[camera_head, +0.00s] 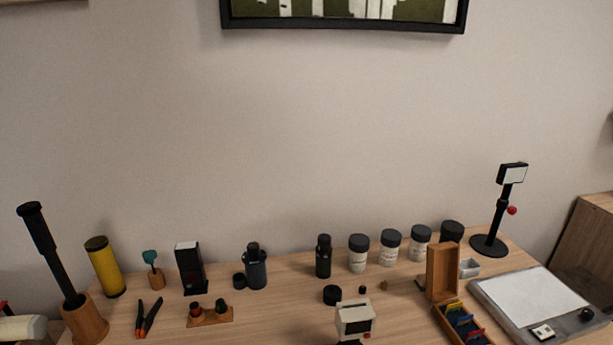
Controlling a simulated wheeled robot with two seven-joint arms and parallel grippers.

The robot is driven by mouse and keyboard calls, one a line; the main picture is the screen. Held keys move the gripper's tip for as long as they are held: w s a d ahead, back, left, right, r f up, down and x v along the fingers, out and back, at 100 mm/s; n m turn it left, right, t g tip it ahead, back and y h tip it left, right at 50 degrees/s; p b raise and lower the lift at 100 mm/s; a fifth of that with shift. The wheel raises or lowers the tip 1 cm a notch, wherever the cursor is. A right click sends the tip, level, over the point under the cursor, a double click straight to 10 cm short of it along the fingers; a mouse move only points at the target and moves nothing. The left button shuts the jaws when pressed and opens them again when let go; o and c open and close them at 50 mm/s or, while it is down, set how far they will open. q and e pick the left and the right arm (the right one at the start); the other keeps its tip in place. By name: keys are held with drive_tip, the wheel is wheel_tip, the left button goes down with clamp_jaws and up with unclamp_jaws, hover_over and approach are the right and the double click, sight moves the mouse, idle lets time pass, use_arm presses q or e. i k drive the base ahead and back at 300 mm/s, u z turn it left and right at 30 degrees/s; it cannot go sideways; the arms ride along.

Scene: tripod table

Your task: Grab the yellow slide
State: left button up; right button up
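An open wooden slide box (442,272) stands at the front right of the table with its lid upright. Several small coloured slides stand in its dark tray. A yellow slide (453,308) appears to be at the back of the row, with blue and red ones (478,322) in front of it. The slides are small, and the front of the box is cut off by the lower edge of the view. Neither of my grippers can be made out in the head view.
A grey board with a white top (530,300) lies right of the box. Several dark-lidded jars (389,250) stand behind it. A small cream device (355,318) stands to its left. A yellow cylinder (104,268) and black-handled tool (50,250) stand far left.

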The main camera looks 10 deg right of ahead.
sight(453, 308)
drive_tip(key=z, duration=1.1)
drive_tip(key=k, duration=0.25)
drive_tip(key=z, duration=0.25)
